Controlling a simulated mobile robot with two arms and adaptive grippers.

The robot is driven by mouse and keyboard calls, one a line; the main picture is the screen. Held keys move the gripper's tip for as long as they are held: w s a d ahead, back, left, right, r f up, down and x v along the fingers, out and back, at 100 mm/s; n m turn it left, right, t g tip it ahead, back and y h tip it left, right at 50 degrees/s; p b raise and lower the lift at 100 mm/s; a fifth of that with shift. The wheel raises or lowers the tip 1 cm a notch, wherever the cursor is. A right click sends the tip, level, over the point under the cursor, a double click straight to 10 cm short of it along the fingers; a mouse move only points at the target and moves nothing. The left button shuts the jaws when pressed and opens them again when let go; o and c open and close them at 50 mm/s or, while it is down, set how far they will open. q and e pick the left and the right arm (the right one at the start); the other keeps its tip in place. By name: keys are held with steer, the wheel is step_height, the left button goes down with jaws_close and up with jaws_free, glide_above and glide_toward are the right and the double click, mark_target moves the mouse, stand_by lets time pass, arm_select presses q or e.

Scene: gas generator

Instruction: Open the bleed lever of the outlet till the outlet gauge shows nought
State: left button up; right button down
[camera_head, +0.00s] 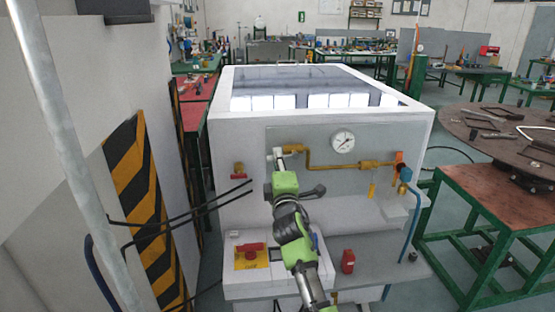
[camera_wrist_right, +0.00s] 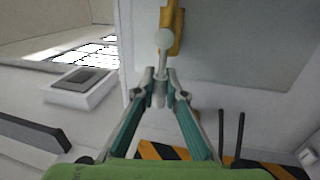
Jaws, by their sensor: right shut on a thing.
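The generator (camera_head: 222,150) is a white cabinet with a grey front plate. A brass outlet pipe (camera_head: 322,166) runs across the plate. A round white gauge (camera_head: 343,142) sits above it; its needle is too small to read. My right gripper (camera_head: 277,157) is at the pipe's left end. In the right wrist view the right gripper (camera_wrist_right: 159,88) is shut on a thin grey lever (camera_wrist_right: 163,62) with a round pale end (camera_wrist_right: 164,39), beside a brass fitting (camera_wrist_right: 175,20). My left gripper is not in view.
A yellow plate with a red switch (camera_head: 250,249) and a red box (camera_head: 348,261) are lower down. A blue hose (camera_head: 412,215) hangs at right. A workbench (camera_head: 480,185) stands right; a striped wall (camera_head: 140,190) stands left.

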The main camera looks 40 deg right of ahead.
steer(key=c, duration=2.1)
jaws_free()
steer(key=v, duration=1.2)
steer(key=shift+r, duration=0.1)
